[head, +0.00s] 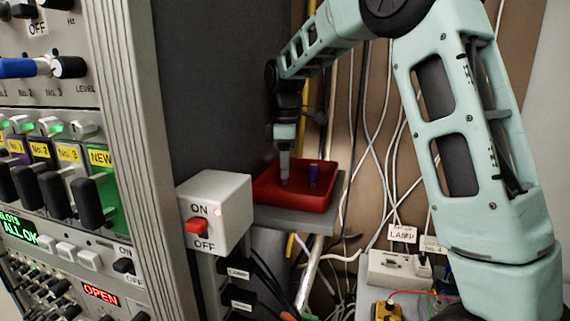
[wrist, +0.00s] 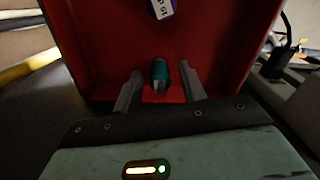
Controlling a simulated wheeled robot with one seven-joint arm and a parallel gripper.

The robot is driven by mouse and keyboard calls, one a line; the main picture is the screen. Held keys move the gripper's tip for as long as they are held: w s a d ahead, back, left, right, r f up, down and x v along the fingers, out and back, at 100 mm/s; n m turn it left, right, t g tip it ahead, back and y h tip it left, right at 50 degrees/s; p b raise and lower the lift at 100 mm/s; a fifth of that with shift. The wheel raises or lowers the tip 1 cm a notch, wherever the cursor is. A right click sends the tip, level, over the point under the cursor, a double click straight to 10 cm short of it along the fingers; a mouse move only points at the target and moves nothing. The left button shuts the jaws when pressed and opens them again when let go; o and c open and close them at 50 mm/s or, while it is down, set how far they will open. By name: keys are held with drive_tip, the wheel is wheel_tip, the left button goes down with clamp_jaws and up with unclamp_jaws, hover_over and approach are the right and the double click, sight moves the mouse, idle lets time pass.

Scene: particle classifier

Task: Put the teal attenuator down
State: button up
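The teal attenuator (wrist: 160,73) is a small cylinder with a grey end, in the red tray. In the wrist view it lies between the two grey fingers of my gripper (wrist: 160,82), with a visible gap on each side. The fingers are open. In the head view my gripper (head: 284,167) points down into the left part of the red tray (head: 318,203), and the teal attenuator cannot be made out there. The tray also fills the wrist view (wrist: 105,45).
A grey ON/OFF switch box (head: 217,207) and the instrument rack (head: 125,120) are left of the tray. Cables (head: 372,140) hang behind.

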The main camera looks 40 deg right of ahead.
wheel_tip(320, 180, up, 13)
drive_tip(key=b, duration=0.1)
drive_tip(key=shift+f, duration=0.2)
idle(0.7)
